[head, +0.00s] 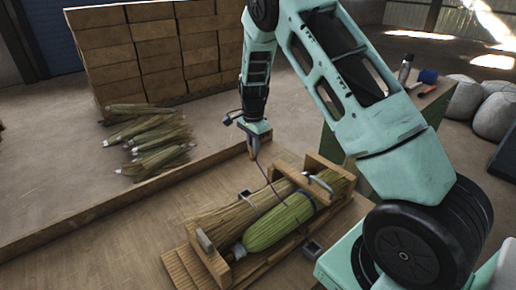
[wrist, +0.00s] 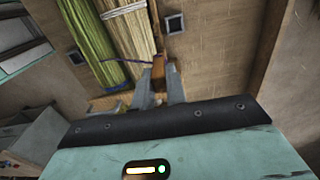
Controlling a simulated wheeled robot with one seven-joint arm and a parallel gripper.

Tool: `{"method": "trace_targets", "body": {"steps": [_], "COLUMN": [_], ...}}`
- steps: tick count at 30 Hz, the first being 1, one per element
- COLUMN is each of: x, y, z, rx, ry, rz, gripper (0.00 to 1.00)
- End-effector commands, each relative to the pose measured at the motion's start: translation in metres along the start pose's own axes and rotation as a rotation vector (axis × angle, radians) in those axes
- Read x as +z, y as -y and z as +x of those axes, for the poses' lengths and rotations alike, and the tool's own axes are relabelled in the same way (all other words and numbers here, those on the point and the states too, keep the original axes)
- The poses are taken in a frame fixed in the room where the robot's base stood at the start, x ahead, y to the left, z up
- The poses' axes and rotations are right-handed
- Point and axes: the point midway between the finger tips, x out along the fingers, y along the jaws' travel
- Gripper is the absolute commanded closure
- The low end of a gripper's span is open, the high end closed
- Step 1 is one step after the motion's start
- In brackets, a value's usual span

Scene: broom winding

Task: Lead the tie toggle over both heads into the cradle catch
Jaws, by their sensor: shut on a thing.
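My gripper (head: 254,152) is shut on the tie toggle, a small brown wooden piece (wrist: 158,68) between the fingertips in the wrist view. It holds the toggle above the far side of the wooden cradle (head: 178,268), near the tan broom head. A thin dark purple tie (head: 267,178) runs from the toggle down to the heads; it shows blue in the wrist view (wrist: 135,62). The green head (head: 280,225) and tan head (head: 225,217) lie side by side in the cradle. Square dark fittings sit on both sides, one far (head: 245,195), one near (head: 312,250); I cannot tell which is the catch.
Upright wooden end pieces (head: 210,255) and a grey curved metal part (head: 320,184) rise from the cradle. A low wooden ledge (head: 120,205) runs behind it. A bench with tools (head: 425,90) is at right.

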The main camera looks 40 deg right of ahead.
Motion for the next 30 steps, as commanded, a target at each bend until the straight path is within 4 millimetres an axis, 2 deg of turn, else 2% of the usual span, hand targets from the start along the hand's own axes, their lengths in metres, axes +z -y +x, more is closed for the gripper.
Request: {"method": "trace_targets", "body": {"steps": [17,30], "x": [0.006,0.006], "y": [0.044,0.043], "z": [0.000,0.037], "rx": [0.000,0.001], "ry": [-0.001,0.000], "rz": [-0.001,0.000], "gripper": [1.00,1.00]}}
